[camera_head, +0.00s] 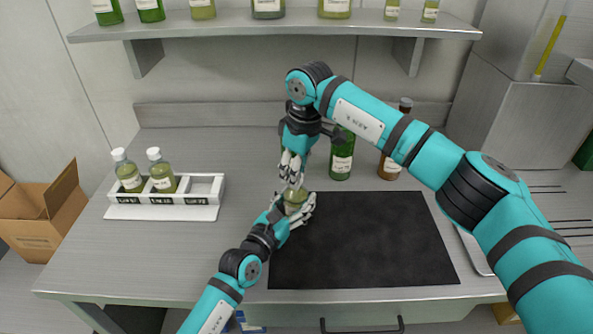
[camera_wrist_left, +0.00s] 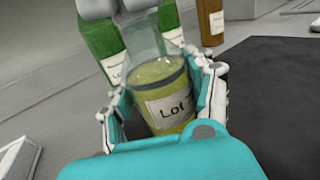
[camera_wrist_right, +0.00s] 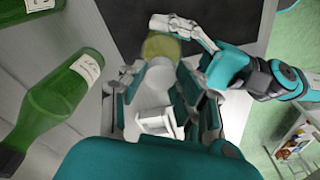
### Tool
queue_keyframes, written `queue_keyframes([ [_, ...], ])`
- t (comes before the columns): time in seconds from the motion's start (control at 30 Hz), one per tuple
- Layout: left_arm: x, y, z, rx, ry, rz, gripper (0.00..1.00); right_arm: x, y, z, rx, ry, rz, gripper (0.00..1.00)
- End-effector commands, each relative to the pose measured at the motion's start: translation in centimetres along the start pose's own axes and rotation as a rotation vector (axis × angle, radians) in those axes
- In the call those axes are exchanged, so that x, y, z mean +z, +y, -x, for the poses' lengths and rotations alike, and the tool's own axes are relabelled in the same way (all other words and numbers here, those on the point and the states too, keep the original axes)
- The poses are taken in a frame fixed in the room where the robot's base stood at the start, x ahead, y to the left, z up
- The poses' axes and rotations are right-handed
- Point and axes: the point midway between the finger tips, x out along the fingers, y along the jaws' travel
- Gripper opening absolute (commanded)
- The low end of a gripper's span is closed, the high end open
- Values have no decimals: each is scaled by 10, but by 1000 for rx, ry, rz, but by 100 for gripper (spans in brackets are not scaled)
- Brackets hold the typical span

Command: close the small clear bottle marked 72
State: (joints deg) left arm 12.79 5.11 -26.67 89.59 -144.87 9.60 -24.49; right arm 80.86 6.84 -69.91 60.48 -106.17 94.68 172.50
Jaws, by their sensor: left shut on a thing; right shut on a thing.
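The small clear bottle (camera_head: 293,200) with yellow-green oil stands upright at the mat's upper left corner. Its label in the left wrist view (camera_wrist_left: 170,108) reads "Lot 7", the rest hidden by a finger. My left gripper (camera_head: 297,208) is shut around its body. My right gripper (camera_head: 291,172) points down from above, shut at the bottle's top. In the right wrist view a pale round thing, apparently the cap (camera_wrist_right: 157,78), is between its fingers, in line with the bottle (camera_wrist_right: 161,46). Whether it is seated on the neck I cannot tell.
A white rack (camera_head: 200,212) at left holds two capped bottles, with free room at its right end. Green bottles (camera_head: 342,158) and a brown bottle (camera_head: 389,168) stand close behind my grippers. The black mat (camera_head: 360,245) is otherwise clear. A shelf (camera_head: 270,25) of bottles hangs above.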

Motion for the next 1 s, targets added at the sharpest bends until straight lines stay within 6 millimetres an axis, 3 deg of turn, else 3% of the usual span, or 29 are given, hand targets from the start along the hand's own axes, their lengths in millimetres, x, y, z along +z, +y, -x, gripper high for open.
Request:
queue_keyframes([
  [0.1, -2, 0, 0, -1, 4, -1, 0, -1, 1, 1, 2, 3, 1, 19],
  [0.13, -2, 0, 0, -1, 3, -1, 0, -1, 1, 1, 2, 3, 1, 32],
  [0.3, -2, 0, 0, -1, 3, -1, 0, 0, 1, 1, 1, 2, 2, 54],
  [0.63, -2, 0, 0, -1, 4, 0, 0, -1, 1, 4, 1, 2, 2, 54],
  [1.0, -2, 0, 0, -1, 4, 0, 0, -6, 0, 44, 0, 1, 3, 54],
])
